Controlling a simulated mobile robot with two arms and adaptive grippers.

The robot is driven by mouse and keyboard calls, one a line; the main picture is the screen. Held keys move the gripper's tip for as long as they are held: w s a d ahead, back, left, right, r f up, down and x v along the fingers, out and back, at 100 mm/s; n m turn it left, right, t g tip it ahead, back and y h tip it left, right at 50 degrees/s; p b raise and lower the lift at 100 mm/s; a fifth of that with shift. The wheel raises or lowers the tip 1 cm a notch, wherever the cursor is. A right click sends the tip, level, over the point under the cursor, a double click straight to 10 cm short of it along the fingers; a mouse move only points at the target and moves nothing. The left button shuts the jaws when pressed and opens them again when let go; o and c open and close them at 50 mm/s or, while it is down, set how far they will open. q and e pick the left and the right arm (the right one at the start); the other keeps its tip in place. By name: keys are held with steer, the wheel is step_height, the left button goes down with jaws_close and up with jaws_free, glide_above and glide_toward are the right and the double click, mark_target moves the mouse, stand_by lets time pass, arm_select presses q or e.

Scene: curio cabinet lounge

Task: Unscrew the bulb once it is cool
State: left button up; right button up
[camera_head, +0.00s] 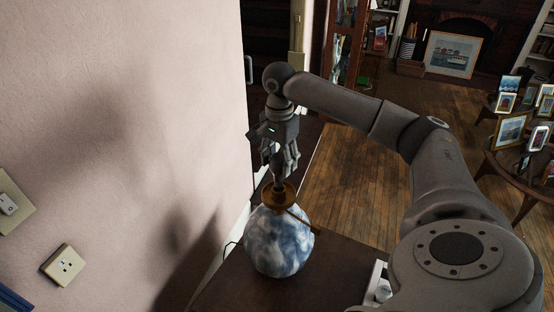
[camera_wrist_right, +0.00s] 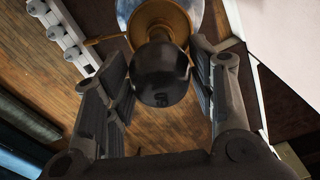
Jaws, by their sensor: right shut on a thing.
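The lamp (camera_head: 278,245) has a round, blue-and-white marbled base with a brass collar (camera_head: 284,192). It stands upright on a dark wooden top. My right gripper (camera_head: 280,168) points straight down over the lamp, shut on the bulb. In the right wrist view the bulb (camera_wrist_right: 160,75) is dark, rounded and unlit, between the two fingers and in line with the brass collar. Whether it is still seated in its socket is hard to tell. The bulb is mostly hidden by the fingers in the head view. My left gripper is not in view.
A pink wall with a socket (camera_head: 64,264) and a switch (camera_head: 8,204) is close on the left. A white strip (camera_head: 377,286) with round knobs lies right of the lamp. Round tables with picture frames (camera_head: 511,130) stand farther right on wooden floor.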

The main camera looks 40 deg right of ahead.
steer(key=shift+r+p, duration=0.95)
steer(key=shift+r, duration=0.6)
